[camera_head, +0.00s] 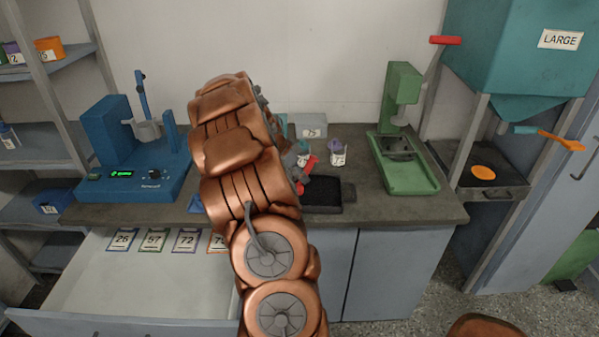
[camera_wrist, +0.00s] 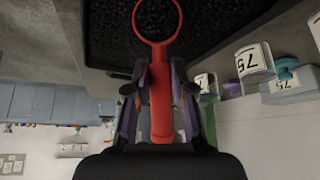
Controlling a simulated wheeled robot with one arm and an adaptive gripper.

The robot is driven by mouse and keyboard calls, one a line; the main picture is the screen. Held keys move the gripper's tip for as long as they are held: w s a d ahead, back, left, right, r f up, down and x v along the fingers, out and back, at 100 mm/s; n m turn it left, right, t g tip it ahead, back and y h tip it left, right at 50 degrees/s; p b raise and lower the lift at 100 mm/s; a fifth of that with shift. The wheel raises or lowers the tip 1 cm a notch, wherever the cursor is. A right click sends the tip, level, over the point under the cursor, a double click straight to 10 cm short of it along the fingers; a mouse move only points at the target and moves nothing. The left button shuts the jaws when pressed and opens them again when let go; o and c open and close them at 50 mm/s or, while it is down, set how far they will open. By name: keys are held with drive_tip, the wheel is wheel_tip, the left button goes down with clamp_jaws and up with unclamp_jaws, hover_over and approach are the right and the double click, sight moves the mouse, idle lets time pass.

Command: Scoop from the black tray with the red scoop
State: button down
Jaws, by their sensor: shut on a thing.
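The black tray (camera_head: 325,195) lies on the dark counter, right of my copper arm in the head view. In the wrist view the tray (camera_wrist: 100,25) fills the top and holds dark granular material. The red scoop (camera_wrist: 160,95) runs down the middle of the wrist view, with its round end over the dark material. Whether the round end touches the material or holds any, I cannot tell. My gripper (camera_wrist: 160,90) is shut on the scoop's handle. In the head view the gripper (camera_head: 298,165) is partly hidden by my arm, and a bit of the red scoop (camera_head: 308,170) shows.
A grey box labelled 75 (camera_head: 309,126) and a small cup (camera_head: 338,155) stand behind the tray. A green machine (camera_head: 405,165) stands to the right, a blue machine (camera_head: 135,165) to the left. An open drawer (camera_head: 150,270) with numbered labels juts out below the counter.

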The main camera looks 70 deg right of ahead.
drive_tip(key=shift+s+d+t+y+p, duration=0.15)
drive_tip(key=shift+t+y+p, duration=0.25)
drive_tip(key=shift+y+p, duration=0.1)
drive_tip(key=shift+s+d+t+y+p, duration=0.1)
drive_tip(key=shift+s+t+y+p, duration=0.05)
drive_tip(key=shift+t+y+p, duration=0.3)
drive_tip(key=shift+s+d+f+t+y+p, duration=0.15)
drive_tip(key=shift+d+f+t+y+p, duration=0.15)
drive_tip(key=shift+t+y+p, duration=0.3)
drive_tip(key=shift+s+d+f+t+y+p, duration=0.2)
drive_tip(key=shift+f+t+y+p, duration=0.2)
drive_tip(key=shift+y, duration=0.25)
drive_tip(key=shift+s+d+f+t+y+p, duration=0.2)
drive_tip(key=shift+f+t+y, duration=0.15)
drive_tip(key=shift+t+y, duration=0.2)
drive_tip(key=shift+s+d+f+t+y+p, duration=0.15)
drive_tip(key=shift+f+t+y, duration=0.2)
drive_tip(key=shift+y, duration=0.2)
drive_tip(key=shift+r, duration=0.25)
drive_tip(key=shift+s+d+r+g+h+b, duration=0.25)
drive_tip(key=shift+d+r+g+h+b, duration=0.15)
drive_tip(key=shift+r+g+h, duration=0.2)
drive_tip(key=shift+s+d+t+y+p, duration=0.15)
drive_tip(key=shift+t+y+p, duration=0.35)
drive_tip(key=shift+t+y, duration=0.15)
drive_tip(key=shift+s+d+t+y+p, duration=0.25)
drive_tip(key=shift+t+y+p, duration=0.1)
drive_tip(key=shift+t+y, duration=0.2)
